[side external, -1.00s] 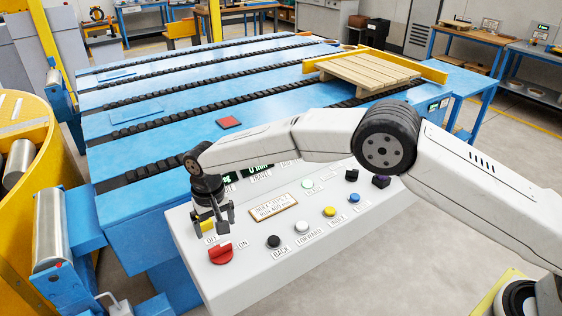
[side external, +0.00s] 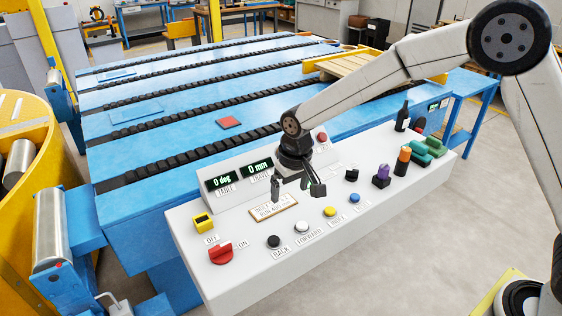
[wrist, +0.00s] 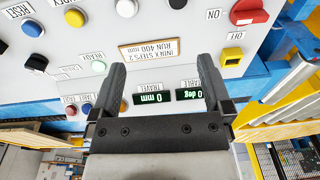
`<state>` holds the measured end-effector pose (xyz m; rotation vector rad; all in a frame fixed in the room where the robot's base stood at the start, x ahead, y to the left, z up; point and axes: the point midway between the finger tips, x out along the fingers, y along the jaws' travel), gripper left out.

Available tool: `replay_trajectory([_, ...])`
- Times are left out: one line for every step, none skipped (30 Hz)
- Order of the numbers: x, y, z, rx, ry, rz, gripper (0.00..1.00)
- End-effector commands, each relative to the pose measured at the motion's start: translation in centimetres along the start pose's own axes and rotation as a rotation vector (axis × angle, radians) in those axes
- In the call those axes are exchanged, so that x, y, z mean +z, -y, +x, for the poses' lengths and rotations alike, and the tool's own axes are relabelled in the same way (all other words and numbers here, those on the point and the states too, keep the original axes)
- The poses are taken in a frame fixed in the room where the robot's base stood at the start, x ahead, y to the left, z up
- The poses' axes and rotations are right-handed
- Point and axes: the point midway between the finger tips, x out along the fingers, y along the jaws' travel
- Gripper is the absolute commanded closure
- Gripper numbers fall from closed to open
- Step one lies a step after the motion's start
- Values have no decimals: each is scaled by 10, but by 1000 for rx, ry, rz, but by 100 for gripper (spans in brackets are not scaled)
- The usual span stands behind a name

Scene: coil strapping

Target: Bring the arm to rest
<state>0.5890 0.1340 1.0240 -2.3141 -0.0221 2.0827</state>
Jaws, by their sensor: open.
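My gripper (side external: 297,191) hangs pointing down over the middle of the white control console (side external: 200,276), above the tan label plate (side external: 273,208). Its two dark fingers are spread with nothing between them. In the wrist view my gripper (wrist: 162,72) is also open and empty, with the label plate (wrist: 158,48) beyond the fingertips. The fingers appear clear of the console and its buttons. The green displays (side external: 240,176) read 0 deg and 0 mm.
Black (side external: 274,242), white (side external: 302,227), yellow (side external: 330,211) and blue (side external: 354,198) buttons line the console front. Upright orange-topped (side external: 404,160) and purple-topped (side external: 382,175) controls stand to the right. The blue table (side external: 150,145) with black chains lies behind, with a wooden pallet (side external: 350,66).

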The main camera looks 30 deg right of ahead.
Motion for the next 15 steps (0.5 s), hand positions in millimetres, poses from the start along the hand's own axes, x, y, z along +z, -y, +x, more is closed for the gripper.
replay_trajectory([8,-12,-6,0,-8,2,0])
replay_trajectory([13,-18,-8,0,-12,3,0])
replay_trajectory([20,-26,-11,0,-18,2,0])
replay_trajectory([26,-32,-13,0,-23,1,0])
replay_trajectory([31,-38,-15,1,-27,1,0])
replay_trajectory([39,-45,-17,1,-34,0,0])
replay_trajectory([45,-50,-19,2,-37,-1,0])
replay_trajectory([50,-56,-21,2,-43,0,0])
replay_trajectory([59,-63,-23,3,-48,-1,0])
replay_trajectory([65,-68,-24,4,-53,-2,0])
replay_trajectory([72,-73,-26,5,-56,-1,0])
replay_trajectory([81,-80,-27,6,-63,-3,0])
replay_trajectory([88,-84,-29,7,-67,-3,0])
replay_trajectory([95,-89,-30,8,-72,-3,0])
replay_trajectory([105,-95,-31,10,-77,-4,0])
